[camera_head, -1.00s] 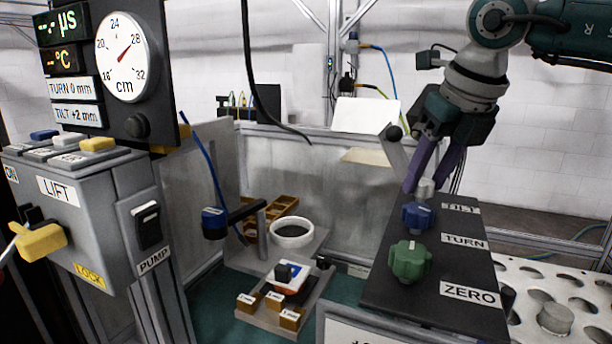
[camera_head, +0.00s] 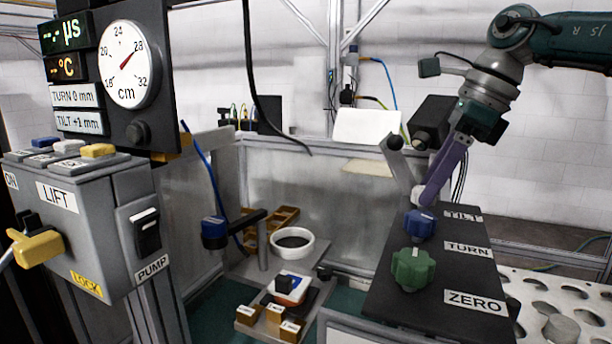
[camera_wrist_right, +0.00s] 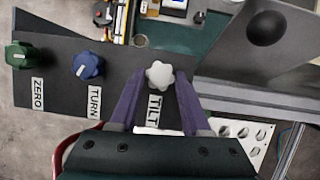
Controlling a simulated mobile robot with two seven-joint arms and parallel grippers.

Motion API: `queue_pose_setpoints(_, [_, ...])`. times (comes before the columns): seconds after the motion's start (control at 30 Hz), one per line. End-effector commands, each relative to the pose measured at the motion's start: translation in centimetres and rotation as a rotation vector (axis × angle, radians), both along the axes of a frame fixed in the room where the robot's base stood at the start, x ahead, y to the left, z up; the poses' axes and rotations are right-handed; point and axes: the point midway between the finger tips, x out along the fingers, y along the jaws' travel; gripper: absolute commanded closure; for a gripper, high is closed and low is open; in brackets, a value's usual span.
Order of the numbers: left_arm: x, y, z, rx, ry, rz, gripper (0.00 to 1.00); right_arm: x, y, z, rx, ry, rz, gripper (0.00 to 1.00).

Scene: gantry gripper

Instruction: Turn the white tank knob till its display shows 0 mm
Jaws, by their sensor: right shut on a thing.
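The white knob (camera_head: 418,194) stands by the TILT label at the far end of the black panel (camera_head: 386,296). It also shows in the right wrist view (camera_wrist_right: 160,74). My right gripper (camera_wrist_right: 158,82) is shut on the white knob, one purple finger on each side. In the head view the right gripper (camera_head: 428,190) comes down from the upper right, and its fingers partly hide the knob. The tilt display (camera_head: 79,122) reads TILT +1 mm. My left gripper is not in view.
The blue TURN knob (camera_head: 420,224) and green ZERO knob (camera_head: 411,269) sit on the same panel. The turn display (camera_head: 73,96) reads TURN 0 mm. A perforated white plate (camera_head: 540,290) lies right of the panel.

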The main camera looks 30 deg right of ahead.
Motion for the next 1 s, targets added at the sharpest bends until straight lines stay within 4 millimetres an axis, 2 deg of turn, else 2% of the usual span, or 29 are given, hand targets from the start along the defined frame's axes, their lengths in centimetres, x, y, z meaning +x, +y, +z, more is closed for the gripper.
queue_pose_setpoints(0.2, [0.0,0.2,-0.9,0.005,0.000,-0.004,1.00,0.2,0.0,0.0,0.003,-0.002,0.174,1.00])
queue_pose_setpoints(0.43, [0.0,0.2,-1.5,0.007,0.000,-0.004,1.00,0.3,0.0,0.0,0.001,-0.004,0.274,1.00])
queue_pose_setpoints(1.0, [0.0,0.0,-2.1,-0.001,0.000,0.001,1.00,0.3,-0.1,0.1,-0.001,-0.001,0.371,1.00])
